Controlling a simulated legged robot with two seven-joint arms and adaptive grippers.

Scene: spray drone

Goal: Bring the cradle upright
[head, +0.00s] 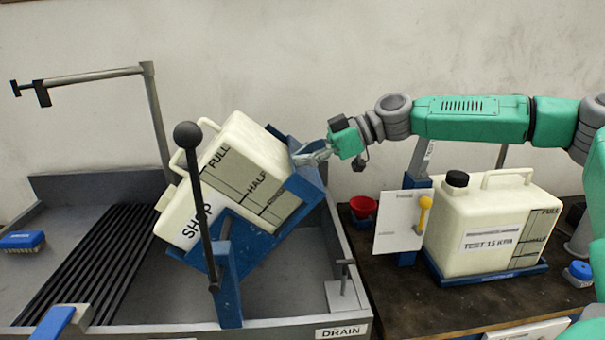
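The blue cradle (306,190) is tilted to the left in the grey basin, on a blue post. It bears a cream jug (228,155) marked FULL, HALF and SHOP, tilted with it. A black lever with a ball knob (187,135) rises in front of the jug. My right gripper (300,155) reaches in from the right to the upper right edge of the cradle. Its fingers are at or close to that edge; I cannot tell whether they touch or grip it. My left gripper is not in view.
A blue brush (22,240) and black drain slats (95,262) lie left.

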